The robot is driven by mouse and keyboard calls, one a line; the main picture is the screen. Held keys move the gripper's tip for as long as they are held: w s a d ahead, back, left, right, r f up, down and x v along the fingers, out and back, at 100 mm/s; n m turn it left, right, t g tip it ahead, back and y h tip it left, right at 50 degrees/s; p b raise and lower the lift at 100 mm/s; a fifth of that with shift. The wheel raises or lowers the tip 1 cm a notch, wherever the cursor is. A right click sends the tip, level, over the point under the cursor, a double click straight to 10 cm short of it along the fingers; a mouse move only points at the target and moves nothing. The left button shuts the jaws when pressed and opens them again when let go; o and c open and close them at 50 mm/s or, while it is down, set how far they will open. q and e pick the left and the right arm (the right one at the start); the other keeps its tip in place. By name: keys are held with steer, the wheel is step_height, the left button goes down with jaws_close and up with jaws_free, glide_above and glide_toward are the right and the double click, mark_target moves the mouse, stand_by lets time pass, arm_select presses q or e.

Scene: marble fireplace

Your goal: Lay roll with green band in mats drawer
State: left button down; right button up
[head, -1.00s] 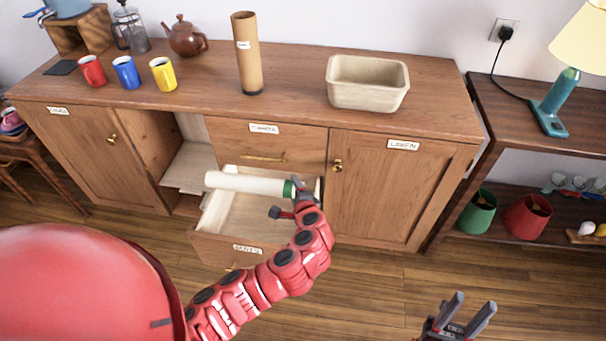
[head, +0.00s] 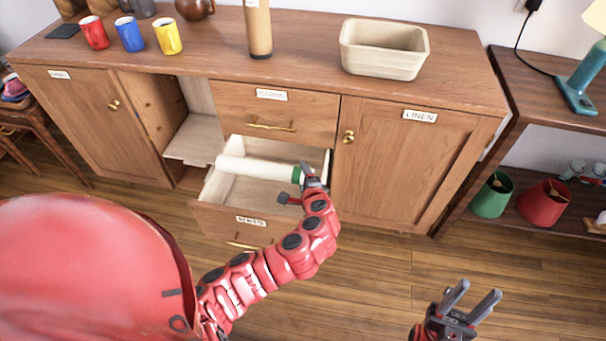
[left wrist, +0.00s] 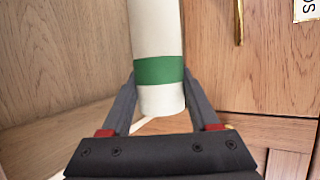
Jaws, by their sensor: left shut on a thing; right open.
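The roll with green band (head: 255,169) is a cream-white tube with a green band near its right end. In the head view it lies roughly level across the open mats drawer (head: 213,192), its left end at the drawer's left wall. I cannot tell whether it touches the drawer. My left gripper (head: 296,184) is shut on the roll's green-banded end. In the left wrist view the roll (left wrist: 155,25) runs up between the fingers of the left gripper (left wrist: 160,98). My right gripper (head: 480,291) is open and empty, out over the floor.
The drawer sits below a closed drawer (head: 270,112) and beside the linen door (head: 395,165). On the cabinet top stand a brown tube (head: 259,28), a beige basket (head: 382,60) and mugs (head: 130,35). A shelf with pots (head: 543,203) is at right.

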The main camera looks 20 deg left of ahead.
arm_select(q)
steer(key=shift+c, duration=0.3)
jaws_free()
steer(key=v, duration=1.2)
steer(key=shift+d+r+p, duration=0.1)
steer(key=shift+d+p, duration=0.05)
steer(key=shift+p, duration=0.15)
steer(key=p+v, duration=0.4)
steer(key=shift+r, duration=0.1)
steer(key=shift+s+d+r+p, duration=0.1)
steer(key=shift+s+d+p, duration=0.15)
steer(key=shift+s+p, duration=0.3)
